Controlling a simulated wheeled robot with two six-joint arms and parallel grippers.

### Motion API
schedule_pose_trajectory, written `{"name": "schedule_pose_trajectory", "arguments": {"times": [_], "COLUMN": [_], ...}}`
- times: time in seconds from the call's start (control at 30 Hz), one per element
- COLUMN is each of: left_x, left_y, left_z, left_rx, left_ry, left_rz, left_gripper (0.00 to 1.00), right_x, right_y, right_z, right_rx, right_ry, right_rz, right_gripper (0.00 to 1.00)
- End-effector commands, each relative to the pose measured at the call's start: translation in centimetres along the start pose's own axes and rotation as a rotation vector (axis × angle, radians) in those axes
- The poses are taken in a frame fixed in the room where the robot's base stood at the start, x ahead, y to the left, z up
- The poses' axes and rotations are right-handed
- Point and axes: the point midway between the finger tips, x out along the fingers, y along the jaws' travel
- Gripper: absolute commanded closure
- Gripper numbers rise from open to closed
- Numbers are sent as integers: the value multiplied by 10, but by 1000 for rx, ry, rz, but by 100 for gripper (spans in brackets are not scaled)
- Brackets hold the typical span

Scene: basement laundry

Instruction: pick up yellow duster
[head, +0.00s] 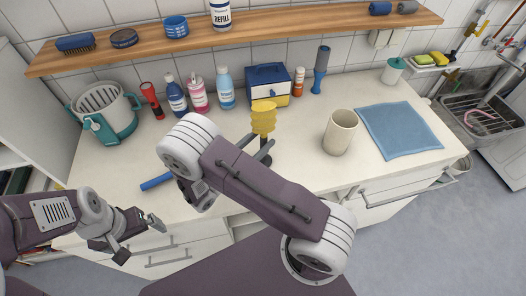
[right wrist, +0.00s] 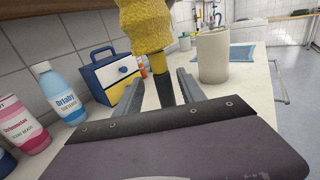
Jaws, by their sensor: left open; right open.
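The yellow duster (head: 263,117) stands upright on the counter, with a fluffy yellow head and a dark handle. In the right wrist view the yellow head (right wrist: 146,28) is cut off by the top edge. My right gripper (head: 263,152) is open at the duster's handle. In the right wrist view its two fingers (right wrist: 162,90) lie on either side of the dark handle, with no clear grip on it. The handle's lower end is hidden behind the gripper. My left gripper (head: 138,238) is open and empty, in front of the counter's front edge, away from the duster.
A blue-and-cream box (head: 270,84) and several bottles stand behind the duster. A cream canister (head: 340,132) and a blue cloth (head: 398,130) lie to the right. A blue stick-like item (head: 157,181) is near the front edge. A wooden shelf (head: 240,37) runs above.

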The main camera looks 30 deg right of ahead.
Motion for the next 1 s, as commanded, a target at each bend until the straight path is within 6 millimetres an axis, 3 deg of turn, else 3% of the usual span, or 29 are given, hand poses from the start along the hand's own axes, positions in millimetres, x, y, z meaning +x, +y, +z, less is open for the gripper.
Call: {"name": "schedule_pose_trajectory", "arguments": {"times": [0.2,0.47,0.67,1.0], "left_x": [-12,-11,-11,-11], "left_y": [0,0,0,0], "left_z": [-1,-1,-1,-1], "left_rx": [0,0,0,0], "left_ry": [0,0,0,0], "left_rz": [0,0,0,0], "left_gripper": [0,0,0,0], "right_x": [38,43,43,43], "right_y": [-5,-5,-5,-5], "right_z": [-1,-3,-3,-3], "right_rx": [-1,0,0,0], "right_ry": [1,1,1,1], "right_rz": [-6,-2,-3,-3], "right_gripper": [53,53,100,100]}}
